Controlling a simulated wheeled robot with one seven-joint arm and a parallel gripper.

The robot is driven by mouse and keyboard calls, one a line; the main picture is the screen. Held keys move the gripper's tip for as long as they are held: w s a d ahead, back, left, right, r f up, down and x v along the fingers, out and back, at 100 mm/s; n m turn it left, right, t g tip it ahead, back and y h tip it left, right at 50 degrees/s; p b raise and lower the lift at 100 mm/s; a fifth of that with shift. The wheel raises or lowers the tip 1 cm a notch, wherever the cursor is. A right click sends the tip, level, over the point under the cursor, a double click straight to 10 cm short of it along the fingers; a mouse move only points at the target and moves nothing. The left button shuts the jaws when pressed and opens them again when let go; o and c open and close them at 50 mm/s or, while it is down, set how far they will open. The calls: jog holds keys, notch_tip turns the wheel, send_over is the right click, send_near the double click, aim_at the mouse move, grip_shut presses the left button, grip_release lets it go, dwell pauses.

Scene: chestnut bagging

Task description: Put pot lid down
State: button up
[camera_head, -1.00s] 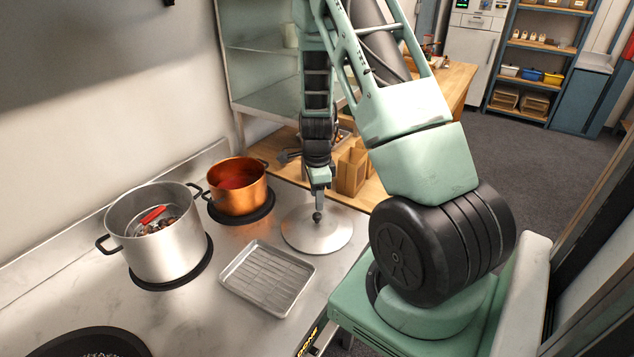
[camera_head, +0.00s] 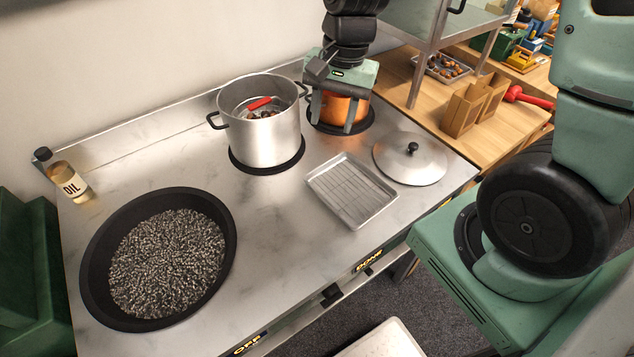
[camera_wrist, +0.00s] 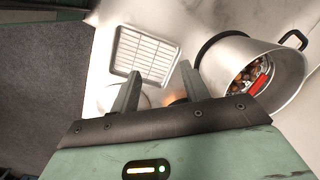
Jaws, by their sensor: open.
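The pot lid (camera_head: 398,162) is a round silver disc with a black knob. It lies flat on the steel counter, right of the wire-rack tray. My gripper (camera_head: 336,122) is open and empty, apart from the lid, and shows in front of the copper pot (camera_head: 344,106) at the back. In the wrist view, my open gripper fingers (camera_wrist: 158,92) point toward the counter, and part of the lid shows behind the left finger. The silver pot (camera_head: 268,140) stands uncovered on a black ring, with chestnuts and a red-handled tool inside.
The tray (camera_head: 350,190) with a wire rack sits in front of the pots. A black pan (camera_head: 100,285) of dark pellets is at front left, with an oil bottle (camera_head: 70,183) behind it. A wooden table (camera_head: 490,140) with cardboard boxes adjoins at right.

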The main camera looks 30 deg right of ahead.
jog(key=s+a+r+n, duration=0.2)
jog(key=s+a+n, duration=0.4)
jog(key=s+n, duration=0.2)
jog(key=s+a+r+n+h, duration=0.1)
jog(key=s+a+r+n, duration=0.1)
jog(key=s+a+n, duration=0.5)
jog(key=shift+s+a+r+n, duration=0.15)
jog(key=shift+s+r+n, duration=0.15)
jog(key=shift+s+n, duration=0.65)
jog(key=shift+w+n, duration=0.25)
notch_tip(320, 180, down, 3)
jog(key=b, duration=0.2)
jog(key=shift+r+b, duration=0.1)
jog(key=shift+b, duration=0.3)
